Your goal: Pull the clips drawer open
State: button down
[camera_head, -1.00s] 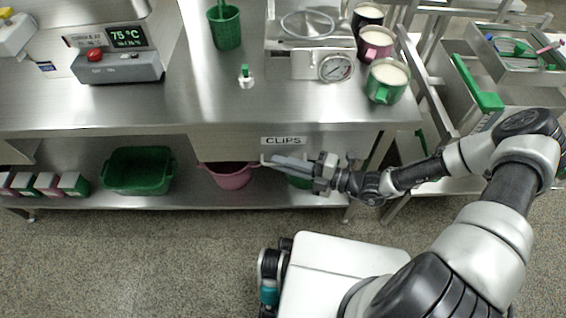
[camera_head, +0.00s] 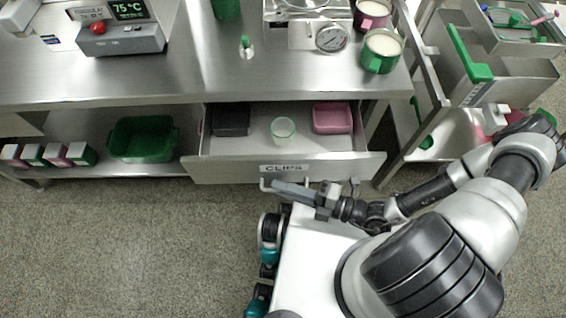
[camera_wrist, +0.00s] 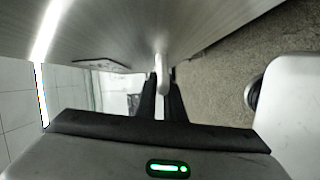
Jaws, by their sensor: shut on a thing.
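The clips drawer (camera_head: 240,168) is a steel drawer under the workbench, labelled CLIPS on its front. It stands well out from the bench, with its inside showing. Its bar handle (camera_head: 265,184) is on the front below the label. My gripper (camera_head: 278,187) is at the handle, shut on it. In the wrist view the handle (camera_wrist: 161,68) shows between the tips of my dark fingers (camera_wrist: 160,92). Inside the drawer are a dark box (camera_head: 231,119), a pale green cup (camera_head: 283,130) and a pink box (camera_head: 332,118).
The steel bench (camera_head: 180,80) carries a control box (camera_head: 122,38), a dial gauge (camera_head: 331,38) and a green mug (camera_head: 381,52). A green tub (camera_head: 142,140) and several small boxes sit on the lower shelf. A steel cart (camera_head: 520,75) stands at right. Floor at left is clear.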

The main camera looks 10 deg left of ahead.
jog(key=shift+s+d, duration=0.2)
jog(key=shift+s, duration=0.55)
jog(key=shift+s+d, duration=0.15)
jog(key=shift+s, duration=0.6)
jog(key=shift+s+d, duration=0.2)
jog(key=shift+s, duration=0.55)
jog(key=c, duration=1.9)
grip_release()
jog(key=shift+o, duration=0.2)
jog(key=shift+d, duration=0.1)
jog(key=s+d, duration=0.1)
jog(key=d, duration=0.7)
jog(key=s+d+r, duration=0.1)
jog(key=d, duration=0.8)
jog(key=shift+s+r+p, duration=0.25)
jog(key=shift+s+p, duration=0.05)
jog(key=shift+p, duration=0.15)
